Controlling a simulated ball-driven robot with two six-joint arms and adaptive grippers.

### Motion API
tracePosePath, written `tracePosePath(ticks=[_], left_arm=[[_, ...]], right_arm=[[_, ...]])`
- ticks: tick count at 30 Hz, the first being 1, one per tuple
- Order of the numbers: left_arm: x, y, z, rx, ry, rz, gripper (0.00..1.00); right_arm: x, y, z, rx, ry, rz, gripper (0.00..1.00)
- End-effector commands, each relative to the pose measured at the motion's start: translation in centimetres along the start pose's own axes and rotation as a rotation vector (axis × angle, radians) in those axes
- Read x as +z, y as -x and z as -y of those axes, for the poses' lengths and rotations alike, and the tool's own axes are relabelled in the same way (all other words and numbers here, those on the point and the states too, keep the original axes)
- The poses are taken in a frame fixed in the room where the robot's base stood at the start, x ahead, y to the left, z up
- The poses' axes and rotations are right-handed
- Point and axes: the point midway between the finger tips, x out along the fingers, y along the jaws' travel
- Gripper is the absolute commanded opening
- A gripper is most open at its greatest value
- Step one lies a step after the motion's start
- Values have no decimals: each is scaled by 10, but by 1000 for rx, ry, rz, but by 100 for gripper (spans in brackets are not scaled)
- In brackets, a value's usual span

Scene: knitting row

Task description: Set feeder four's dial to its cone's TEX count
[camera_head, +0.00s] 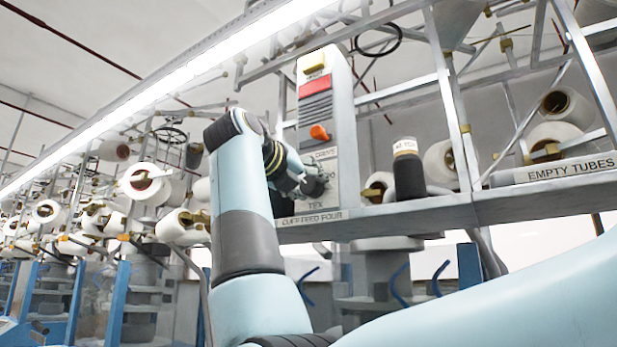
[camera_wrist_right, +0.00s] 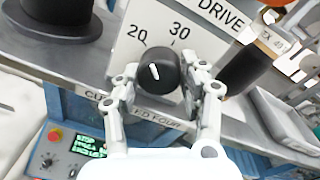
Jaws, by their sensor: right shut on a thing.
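Feeder four's dial is a round black knob (camera_wrist_right: 157,66) with a white pointer mark, on a white panel (camera_wrist_right: 205,18). In the wrist view the numbers 20 and 30 show above it; the mark tilts a little left of straight up, its exact reading unclear. My right gripper (camera_wrist_right: 161,76) is shut on the knob, one finger on each side. My left gripper is out of view.
The box stands on a grey shelf (camera_head: 420,211) lettered for feeder four. An orange switch (camera_head: 319,132) sits above the dial. An empty-tubes tray (camera_head: 560,171) is at the right. A black cone-shaped thing (camera_wrist_right: 58,15) and a control panel (camera_wrist_right: 65,145) are at the wrist view's left.

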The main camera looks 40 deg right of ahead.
Motion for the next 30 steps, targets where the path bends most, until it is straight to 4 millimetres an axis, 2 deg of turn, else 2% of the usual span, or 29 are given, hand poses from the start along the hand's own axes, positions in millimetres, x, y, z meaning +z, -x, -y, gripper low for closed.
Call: tracePosePath(ticks=[3, 13, 30], left_arm=[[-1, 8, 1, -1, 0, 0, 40], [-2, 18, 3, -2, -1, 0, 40], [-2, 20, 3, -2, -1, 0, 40]], right_arm=[[2, 0, 1, -1, 84, -5, 10], [1, 0, 0, -3, 239, -14, 10], [0, 0, 0, -3, 278, -16, 10]])
